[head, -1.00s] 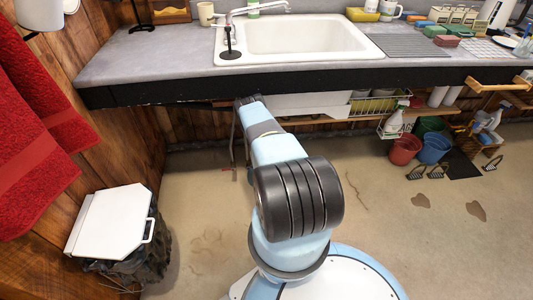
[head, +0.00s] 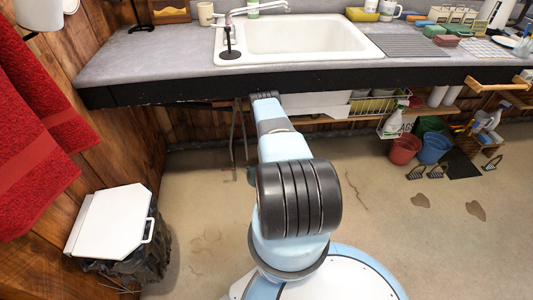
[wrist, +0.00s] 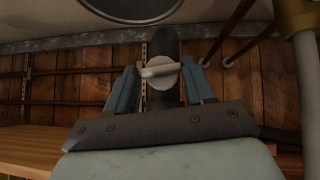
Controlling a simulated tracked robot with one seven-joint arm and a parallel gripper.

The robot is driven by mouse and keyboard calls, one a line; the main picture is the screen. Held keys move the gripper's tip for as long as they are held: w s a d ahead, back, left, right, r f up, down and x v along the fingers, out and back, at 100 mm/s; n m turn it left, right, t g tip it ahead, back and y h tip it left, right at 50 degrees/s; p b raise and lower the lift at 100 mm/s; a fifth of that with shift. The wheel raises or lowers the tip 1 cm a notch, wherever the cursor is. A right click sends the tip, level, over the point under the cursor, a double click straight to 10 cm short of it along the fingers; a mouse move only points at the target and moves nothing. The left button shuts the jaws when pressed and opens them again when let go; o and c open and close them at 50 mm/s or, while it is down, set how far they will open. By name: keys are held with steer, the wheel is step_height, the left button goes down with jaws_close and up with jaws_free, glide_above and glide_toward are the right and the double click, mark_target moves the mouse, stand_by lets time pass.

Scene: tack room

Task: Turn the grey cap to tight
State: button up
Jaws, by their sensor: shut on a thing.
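In the wrist view, the round grey cap (wrist: 164,82) with a light raised bar across it sits on a dark pipe (wrist: 164,44). My gripper (wrist: 160,68) has its two blue fingers on either side of the cap and is shut on it. The exact contact at the fingertips is dim and hard to make out. In the head view, my arm reaches under the counter, and its edge hides my gripper and the cap.
The counter (head: 160,62) with a white sink (head: 300,38) overhangs the arm. In the wrist view, slim reddish pipes (wrist: 232,30) and a thick pale pipe (wrist: 306,80) stand right of the cap. A white-lidded bin (head: 108,222) stands at left; a red bucket (head: 404,149) at right.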

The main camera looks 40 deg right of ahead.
steer(key=shift+s+m+y, duration=0.15)
steer(key=shift+m+y, duration=0.15)
steer(key=shift+y, duration=0.2)
steer(key=shift+t, duration=0.3)
steer(key=o, duration=1)
steer(key=shift+o, duration=0.2)
